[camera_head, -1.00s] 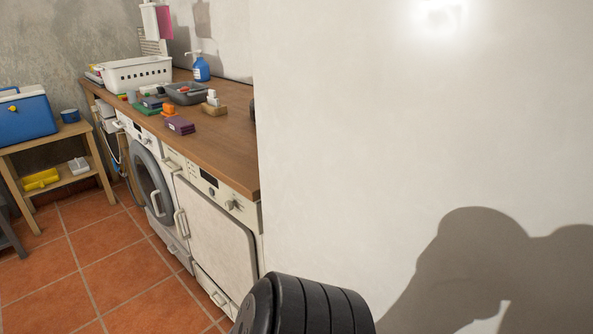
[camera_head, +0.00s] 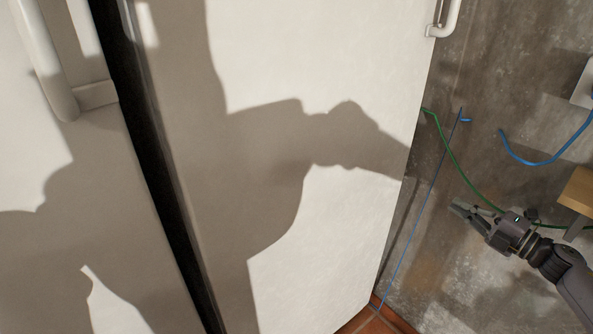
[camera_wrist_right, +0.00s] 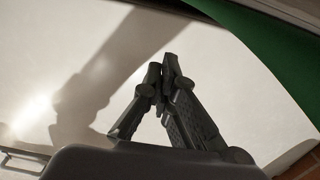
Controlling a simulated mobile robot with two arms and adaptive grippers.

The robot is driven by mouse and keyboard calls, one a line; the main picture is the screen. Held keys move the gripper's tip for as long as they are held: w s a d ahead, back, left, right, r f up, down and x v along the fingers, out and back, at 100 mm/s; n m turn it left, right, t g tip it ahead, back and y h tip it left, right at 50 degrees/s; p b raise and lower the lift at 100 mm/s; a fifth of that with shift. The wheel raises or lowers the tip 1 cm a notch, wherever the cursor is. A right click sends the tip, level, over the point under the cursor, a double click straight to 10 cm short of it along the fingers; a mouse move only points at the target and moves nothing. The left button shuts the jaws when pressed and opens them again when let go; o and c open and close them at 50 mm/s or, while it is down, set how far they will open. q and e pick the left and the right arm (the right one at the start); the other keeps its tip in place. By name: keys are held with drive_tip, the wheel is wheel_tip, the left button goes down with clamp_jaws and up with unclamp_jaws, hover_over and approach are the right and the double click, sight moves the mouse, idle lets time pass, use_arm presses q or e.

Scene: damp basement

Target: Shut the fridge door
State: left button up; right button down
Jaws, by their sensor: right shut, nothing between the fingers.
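In the head view a large white fridge panel (camera_head: 330,230) fills the middle, with a white handle (camera_head: 447,20) at its upper right edge. Left of it stands another white panel (camera_head: 25,150) with a long white handle (camera_head: 50,65). A dark gap (camera_head: 155,160) runs between the two panels; I cannot tell which panel is the open door. My right gripper (camera_head: 462,208) is shut and empty, right of the middle panel and apart from it in the picture. In the right wrist view its fingertips (camera_wrist_right: 162,75) meet before a white surface (camera_wrist_right: 210,60). My left gripper is out of view.
A stained grey wall (camera_head: 480,100) stands at the right. A green cable (camera_head: 447,145) and a blue cable (camera_head: 540,163) hang there. A wooden piece of furniture (camera_head: 578,190) is at the right edge. Terracotta floor (camera_head: 372,320) shows at the bottom.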

drive_tip(key=v, duration=0.4)
idle(0.4)
